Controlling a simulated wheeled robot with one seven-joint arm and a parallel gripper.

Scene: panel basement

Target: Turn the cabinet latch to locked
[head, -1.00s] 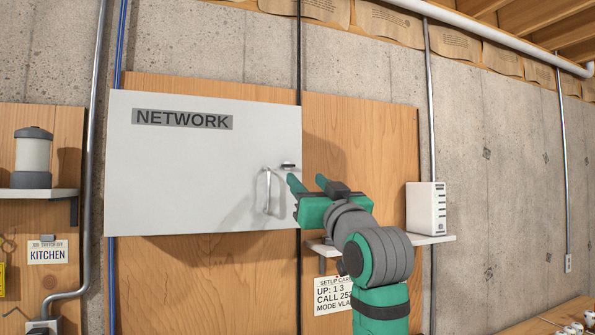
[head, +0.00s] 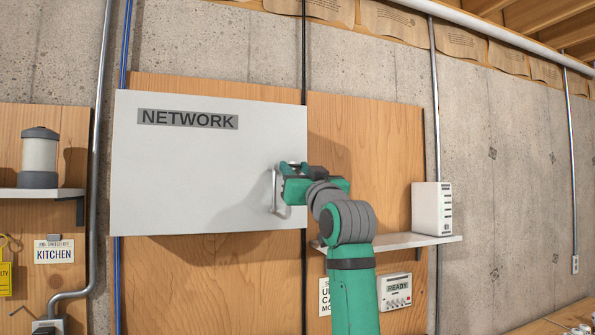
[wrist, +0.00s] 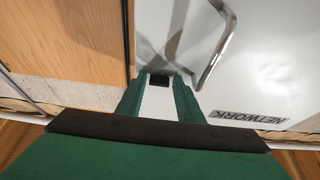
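The white cabinet (head: 210,190) marked NETWORK hangs on the wall with its door closed. Its bent metal handle (head: 273,190) is near the door's right edge; it also shows in the wrist view (wrist: 217,60). My gripper (head: 292,168) is at the latch, just right of the handle's top, and hides it in the head view. In the wrist view, the small dark latch (wrist: 160,80) lies between my two fingertips, which stand apart on either side of it. Whether they touch it is unclear. The latch's turn angle cannot be read.
A white shelf (head: 436,241) with a white box (head: 432,208) is to the right of the cabinet. A READY panel (head: 396,291) hangs below it. A lantern (head: 39,157) stands on a shelf at the left. The handle is close beside my gripper.

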